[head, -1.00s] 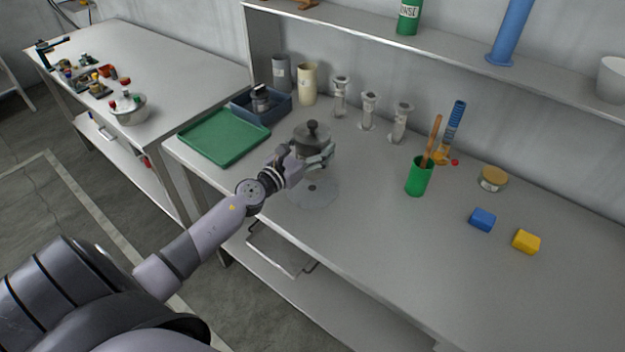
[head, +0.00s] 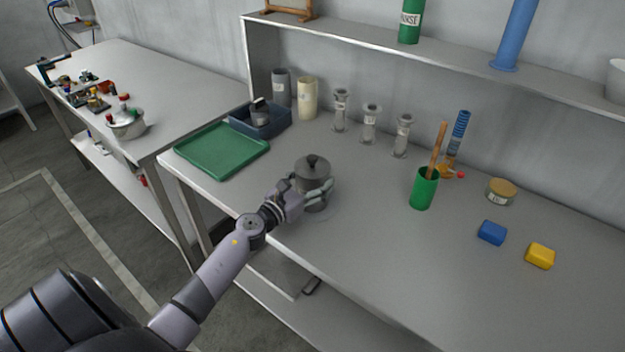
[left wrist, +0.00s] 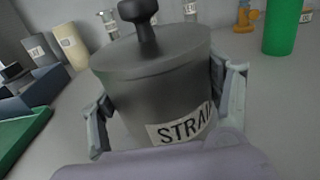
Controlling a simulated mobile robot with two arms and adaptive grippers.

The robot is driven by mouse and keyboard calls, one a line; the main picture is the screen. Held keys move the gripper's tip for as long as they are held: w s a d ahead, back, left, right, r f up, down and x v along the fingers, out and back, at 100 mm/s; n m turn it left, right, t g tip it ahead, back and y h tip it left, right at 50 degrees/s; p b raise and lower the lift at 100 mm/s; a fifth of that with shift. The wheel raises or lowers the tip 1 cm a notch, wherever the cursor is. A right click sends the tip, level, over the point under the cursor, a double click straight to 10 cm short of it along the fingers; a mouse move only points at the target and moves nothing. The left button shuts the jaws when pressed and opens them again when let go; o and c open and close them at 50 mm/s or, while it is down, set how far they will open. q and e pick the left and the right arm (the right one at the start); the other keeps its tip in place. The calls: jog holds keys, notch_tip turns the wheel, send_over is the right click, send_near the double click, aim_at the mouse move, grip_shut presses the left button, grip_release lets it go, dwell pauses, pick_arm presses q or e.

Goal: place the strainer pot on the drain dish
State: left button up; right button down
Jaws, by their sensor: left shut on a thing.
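The strainer pot (head: 313,172) is a dark grey lidded pot with a knob and a label that shows in part in the left wrist view (left wrist: 155,85). My left gripper (head: 306,191) is shut around its sides, one finger on each side, and the pot is upright. My right gripper is not in view.
A green tray (head: 222,150) and a blue bin (head: 240,124) are at the left of the bench. Labelled cylinders (head: 341,110) stand behind. A green cup (head: 423,188) with tools, a blue block (head: 492,232) and a yellow block (head: 540,256) are to the right. The front middle is clear.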

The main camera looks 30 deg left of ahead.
pick_arm(q)
jog(key=o, duration=1.2)
jog(key=shift+f, duration=0.1)
jog(key=shift+o, duration=0.2)
jog(key=s, duration=0.3)
jog(key=s+b, duration=0.1)
jog(key=s, duration=0.3)
jog(key=s+b, duration=0.1)
jog(key=s, duration=0.2)
jog(key=shift+s+a, duration=0.25)
jog(key=shift+a, duration=0.15)
jog(key=shift+s, duration=0.75)
jog(key=shift+r, duration=0.2)
